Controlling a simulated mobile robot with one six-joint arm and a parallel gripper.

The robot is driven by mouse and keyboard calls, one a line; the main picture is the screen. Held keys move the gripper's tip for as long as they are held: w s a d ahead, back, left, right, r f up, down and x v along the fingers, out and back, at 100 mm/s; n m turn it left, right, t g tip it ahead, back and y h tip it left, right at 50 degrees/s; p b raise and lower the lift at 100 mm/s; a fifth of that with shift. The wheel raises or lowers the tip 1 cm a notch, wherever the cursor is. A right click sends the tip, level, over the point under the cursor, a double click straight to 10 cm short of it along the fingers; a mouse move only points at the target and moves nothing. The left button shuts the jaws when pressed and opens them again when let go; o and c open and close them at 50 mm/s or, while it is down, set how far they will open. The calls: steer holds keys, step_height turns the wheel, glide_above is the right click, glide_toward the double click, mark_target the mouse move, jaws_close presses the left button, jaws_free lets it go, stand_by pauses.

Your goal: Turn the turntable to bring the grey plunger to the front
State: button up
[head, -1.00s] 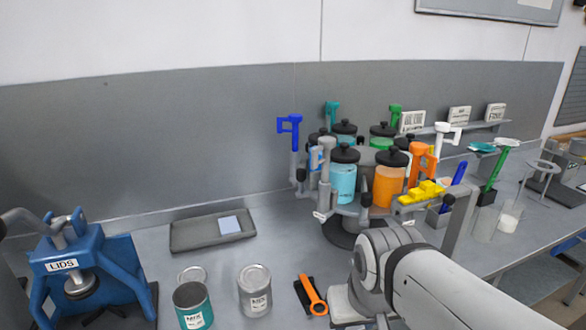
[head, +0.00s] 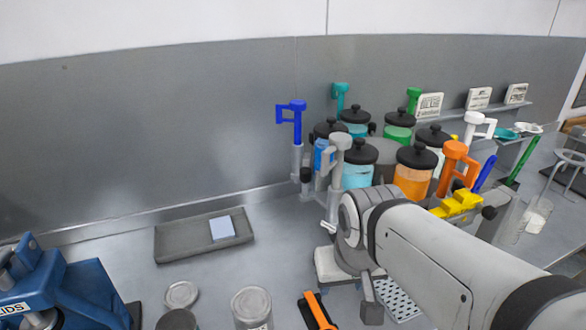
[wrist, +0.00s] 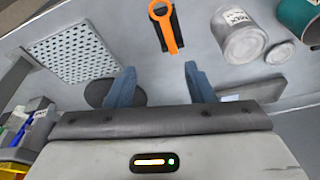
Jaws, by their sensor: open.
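The turntable carries several black-lidded jars and coloured plungers; its label (head: 328,227) shows at its front left edge, while my arm hides most of its lower front. The grey plunger (head: 338,160) stands upright at the front left of the turntable, left of the light-blue jar (head: 358,174). A blue plunger (head: 296,125) stands further left and behind. An orange plunger (head: 456,162) stands at the right, beside the orange jar (head: 413,180). My gripper (wrist: 160,85) is open and empty, its two blue-grey fingers apart above the bench. The turntable is not clearly seen in the wrist view.
An orange tool (head: 318,312) lies on the bench near cans (head: 252,306). A grey tray (head: 190,240) lies at the back left, and a blue lid press (head: 55,285) at the left. A perforated plate (wrist: 68,50) and yellow blocks (head: 458,204) are near my arm.

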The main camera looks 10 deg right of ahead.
steer(key=w+f+m+b, duration=0.2)
steer(key=w+b, duration=0.1)
steer(key=w, duration=0.1)
step_height(320, 180, up, 10)
steer(key=m+h+p, duration=0.2)
steer(key=m+h, duration=0.1)
steer(key=m, duration=0.4)
glide_above(307, 180)
steer(key=a, duration=0.2)
steer(key=shift+s, duration=0.1)
steer(key=x, duration=0.8)
steer(key=shift+d+f+p, duration=0.15)
steer(key=shift+d+p, duration=0.05)
steer(key=shift+p, duration=0.15)
steer(key=shift+n, duration=0.3)
jaws_close()
